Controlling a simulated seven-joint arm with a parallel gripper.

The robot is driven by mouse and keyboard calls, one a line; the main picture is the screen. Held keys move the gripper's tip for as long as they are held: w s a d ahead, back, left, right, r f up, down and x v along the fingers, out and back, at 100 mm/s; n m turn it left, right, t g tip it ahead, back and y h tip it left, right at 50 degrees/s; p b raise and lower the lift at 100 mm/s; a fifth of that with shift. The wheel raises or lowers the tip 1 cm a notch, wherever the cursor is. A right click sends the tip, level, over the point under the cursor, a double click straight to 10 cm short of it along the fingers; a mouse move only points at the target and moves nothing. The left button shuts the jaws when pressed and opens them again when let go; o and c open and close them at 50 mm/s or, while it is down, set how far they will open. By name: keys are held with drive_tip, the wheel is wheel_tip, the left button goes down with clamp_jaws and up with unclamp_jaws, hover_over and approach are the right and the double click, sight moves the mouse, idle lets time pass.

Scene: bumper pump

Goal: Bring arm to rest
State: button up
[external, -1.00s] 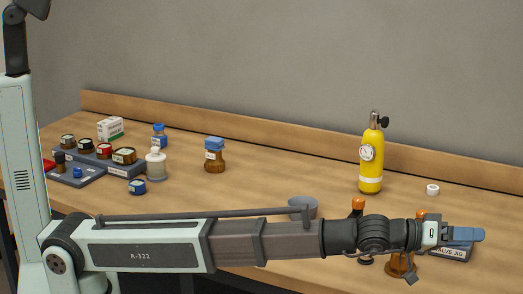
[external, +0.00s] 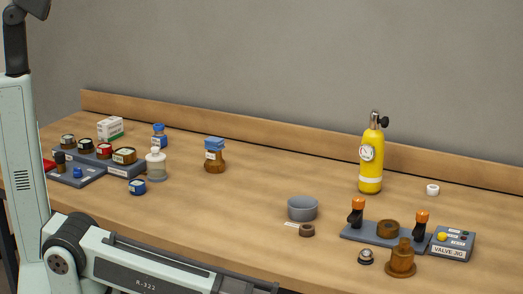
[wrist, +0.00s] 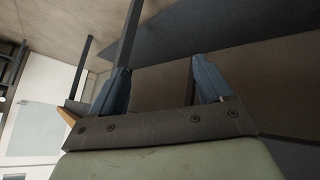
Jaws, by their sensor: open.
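My gripper (wrist: 160,88) shows in the wrist view with its two blue fingers apart and nothing between them. It faces a brown-grey surface and a dark band, and no bench objects show there. In the external view my gripper is out of frame; only part of my arm shows at the lower left, sloping down out of the picture. The valve jig (external: 452,246) stands at the right of the bench with orange-topped clamps. A brown ring sits on its grey base. A brown flanged part (external: 401,262) stands in front of it.
A yellow gas cylinder (external: 371,165) stands at the back right. A grey bowl (external: 302,208), a small brown ring (external: 307,231) and a small dark-and-silver part (external: 366,257) lie near the jig. Several jars and a rack (external: 125,170) fill the left. The bench (external: 250,215) is clear in the middle.

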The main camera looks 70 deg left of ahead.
drive_tip(key=s+a+f+g+y, duration=0.1)
drive_tip(key=s+a+f+g, duration=0.3)
drive_tip(key=s+a+f, duration=0.45)
drive_tip(key=s+a+f+g+y, duration=0.1)
drive_tip(key=s+a+f+g, duration=0.2)
drive_tip(key=s+a+f, duration=0.55)
drive_tip(key=s+a+f+m+g, duration=0.1)
drive_tip(key=s+a+f+g, duration=0.1)
drive_tip(key=s, duration=0.7)
drive_tip(key=s+a+f+m+g, duration=0.1)
drive_tip(key=s+a+f+g, duration=0.2)
drive_tip(key=s, duration=0.6)
drive_tip(key=s+a+f+g, duration=0.2)
drive_tip(key=s+a+f, duration=0.2)
drive_tip(key=s, duration=0.6)
drive_tip(key=shift+a+m, duration=0.2)
drive_tip(key=shift+m, duration=0.2)
drive_tip(key=shift+s, duration=0.1)
